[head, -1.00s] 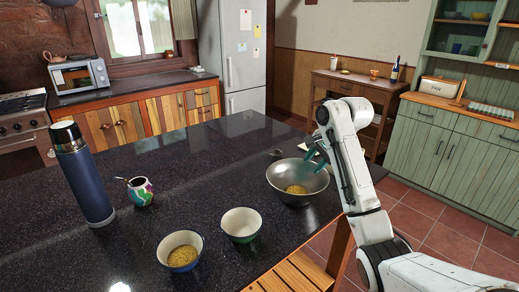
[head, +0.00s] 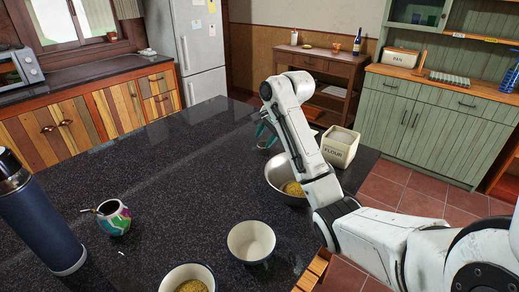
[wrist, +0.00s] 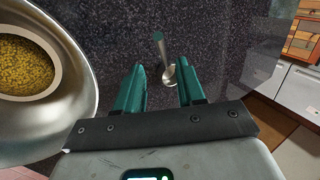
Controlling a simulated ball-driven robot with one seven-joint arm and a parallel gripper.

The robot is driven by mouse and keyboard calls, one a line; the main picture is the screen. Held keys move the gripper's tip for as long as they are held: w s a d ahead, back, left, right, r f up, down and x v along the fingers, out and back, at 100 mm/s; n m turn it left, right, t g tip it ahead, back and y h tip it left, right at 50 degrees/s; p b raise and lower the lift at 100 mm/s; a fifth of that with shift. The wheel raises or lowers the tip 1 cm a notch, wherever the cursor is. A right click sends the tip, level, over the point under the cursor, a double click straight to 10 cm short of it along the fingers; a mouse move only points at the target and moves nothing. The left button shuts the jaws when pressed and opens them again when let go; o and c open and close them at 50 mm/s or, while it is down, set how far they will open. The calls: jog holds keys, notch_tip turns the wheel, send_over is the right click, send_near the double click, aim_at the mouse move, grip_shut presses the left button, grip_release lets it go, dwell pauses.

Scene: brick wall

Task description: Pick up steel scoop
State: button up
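The steel scoop (wrist: 163,50) lies on the dark countertop in the wrist view, just beyond and partly between my fingers. Its handle end points away and its small rounded bowl is towards me. My gripper (wrist: 160,86) has two teal fingers spread apart, with nothing held between them. In the head view my gripper (head: 265,134) is over the counter at the far side of the metal bowl. There the scoop is mostly hidden by my arm and cannot be made out clearly.
A large metal bowl (head: 280,173) with yellow grain is close on the left in the wrist view. A flour container (head: 340,147) stands right of my arm. A white bowl (head: 251,241), a grain bowl (head: 188,279), a colourful cup (head: 114,217) and a blue flask (head: 40,218) stand on the counter.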

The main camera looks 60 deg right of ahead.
jog(key=x, duration=0.9)
jog(key=shift+w+p, duration=0.3)
jog(key=shift+p, duration=0.1)
jog(key=shift+a, duration=0.1)
jog(key=shift+c, duration=0.3)
grip_shut()
